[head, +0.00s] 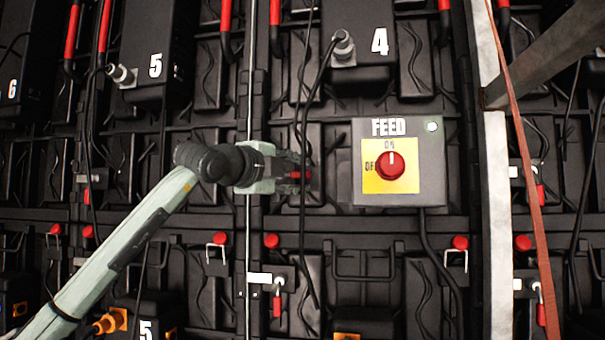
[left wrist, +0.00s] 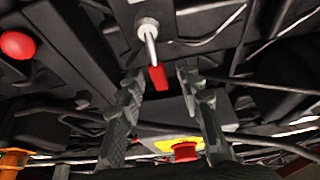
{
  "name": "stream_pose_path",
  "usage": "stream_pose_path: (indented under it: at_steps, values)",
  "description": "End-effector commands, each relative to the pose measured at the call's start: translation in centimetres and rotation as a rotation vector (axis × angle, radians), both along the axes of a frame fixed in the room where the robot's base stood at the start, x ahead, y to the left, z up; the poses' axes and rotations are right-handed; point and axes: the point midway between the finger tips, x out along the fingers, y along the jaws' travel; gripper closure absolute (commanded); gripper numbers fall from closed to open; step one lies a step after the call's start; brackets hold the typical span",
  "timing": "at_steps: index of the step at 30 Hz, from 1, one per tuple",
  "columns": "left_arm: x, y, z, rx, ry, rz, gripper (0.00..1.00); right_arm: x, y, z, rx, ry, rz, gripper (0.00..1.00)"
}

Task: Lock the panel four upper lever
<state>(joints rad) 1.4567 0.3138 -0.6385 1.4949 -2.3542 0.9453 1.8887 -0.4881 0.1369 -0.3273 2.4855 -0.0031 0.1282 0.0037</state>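My left gripper (head: 297,174) reaches in from the lower left, to the left of the grey FEED box, at a lever beneath the box marked 4. In the left wrist view its two dark fingers (left wrist: 161,78) are open. The lever (left wrist: 157,75) has a red tip on a metal shaft. Its tip shows in the gap between the fingertips, with space visible on both sides; I cannot tell the depth exactly. In the head view the gripper covers most of this lever, and only some red shows. My right gripper is not in view.
The FEED box (head: 433,165) has a red knob (head: 390,166) on a yellow plate, close right of my gripper. A lower red lever (head: 277,305) hangs below. Black cables (head: 304,225) run down beside the gripper. A pale upright post (head: 497,220) stands at the right.

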Motion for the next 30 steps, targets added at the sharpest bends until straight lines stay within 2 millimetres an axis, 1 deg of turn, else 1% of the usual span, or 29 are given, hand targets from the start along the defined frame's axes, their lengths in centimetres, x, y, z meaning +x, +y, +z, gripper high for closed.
stream_pose_path:
  at_steps: [1,5,12,13,14,21,30]
  values:
    - [0.44,-0.34,0.06,0.001,0.001,0.000,0.65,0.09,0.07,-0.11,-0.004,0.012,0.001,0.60]
    - [1.06,-0.75,-0.02,0.001,0.000,0.000,0.65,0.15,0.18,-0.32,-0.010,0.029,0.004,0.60]
    - [1.15,-0.80,-0.03,0.001,-0.001,0.000,0.65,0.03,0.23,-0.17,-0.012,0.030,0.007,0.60]
    - [1.15,-0.80,-0.04,0.001,-0.001,0.000,0.66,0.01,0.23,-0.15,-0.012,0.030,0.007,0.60]
    - [1.15,-0.80,-0.04,0.001,-0.001,0.000,0.70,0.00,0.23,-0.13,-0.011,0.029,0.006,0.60]
    - [1.14,-0.78,-0.04,0.001,-0.001,0.000,0.99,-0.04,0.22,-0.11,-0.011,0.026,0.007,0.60]
    - [1.13,-0.77,-0.08,0.009,-0.001,0.000,1.00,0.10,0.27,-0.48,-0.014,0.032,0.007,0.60]
